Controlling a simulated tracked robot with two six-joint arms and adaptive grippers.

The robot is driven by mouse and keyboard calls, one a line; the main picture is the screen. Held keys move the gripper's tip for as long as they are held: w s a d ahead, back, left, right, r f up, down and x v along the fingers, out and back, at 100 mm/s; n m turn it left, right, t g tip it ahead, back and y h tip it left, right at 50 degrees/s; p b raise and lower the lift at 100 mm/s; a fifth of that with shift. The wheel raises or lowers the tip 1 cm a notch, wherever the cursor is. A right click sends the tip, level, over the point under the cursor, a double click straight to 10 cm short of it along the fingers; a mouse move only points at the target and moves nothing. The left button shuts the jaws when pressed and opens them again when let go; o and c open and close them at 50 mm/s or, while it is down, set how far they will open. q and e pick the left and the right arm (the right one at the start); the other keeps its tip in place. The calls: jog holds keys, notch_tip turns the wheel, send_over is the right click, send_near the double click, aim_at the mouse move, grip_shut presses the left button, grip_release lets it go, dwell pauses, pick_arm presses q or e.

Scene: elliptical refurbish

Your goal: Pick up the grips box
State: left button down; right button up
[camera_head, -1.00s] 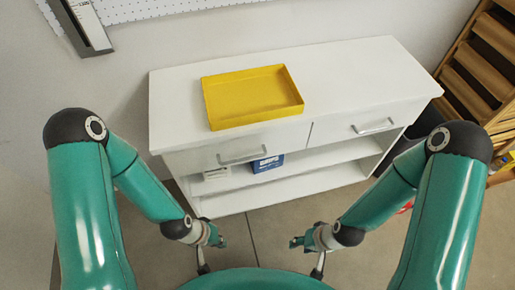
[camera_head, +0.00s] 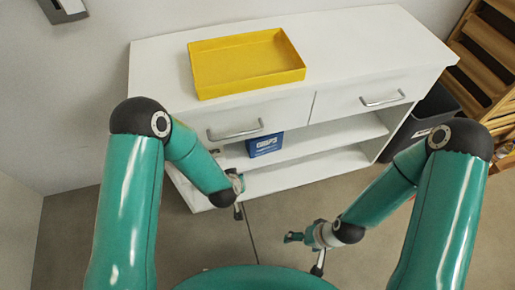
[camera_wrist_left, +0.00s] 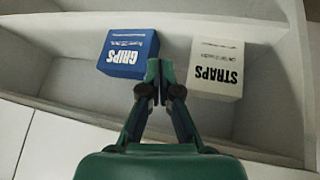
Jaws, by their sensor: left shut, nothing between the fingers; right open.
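The grips box (camera_head: 265,143) is a blue box with white lettering on the upper open shelf of the white cabinet, below the left drawer. It also shows in the left wrist view (camera_wrist_left: 128,53), left of my left gripper. My left gripper (camera_wrist_left: 153,68) is shut and empty, its fingertips beside the near right side of the grips box; I cannot tell whether they touch it. My right gripper (camera_head: 292,238) is open and empty above the floor, in front of the cabinet.
A white straps box (camera_wrist_left: 216,68) stands right of the grips box in the left wrist view, with a gap between. A yellow tray (camera_head: 245,75) is on the cabinet top (camera_head: 350,50). Drawer handles (camera_head: 236,134) stick out above the shelf. A dark bin (camera_head: 425,118) stands at the right.

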pick_arm(q)
jog(key=w+d+f+n+t+y+b, duration=0.1)
jog(key=w+d+f+t+y+b, duration=0.3)
jog(key=w+d+b, duration=0.5)
jog(key=w+t+y+b, duration=0.1)
jog(key=t+b, duration=0.1)
jog(key=b, duration=0.2)
jog(key=shift+n+b, duration=0.3)
pick_arm(e)
notch_tip(320, 180, down, 17)
pick_arm(q)
jog(key=shift+w+d+f, duration=0.1)
jog(key=shift+w, duration=0.05)
pick_arm(e)
jog(key=shift+r, duration=0.1)
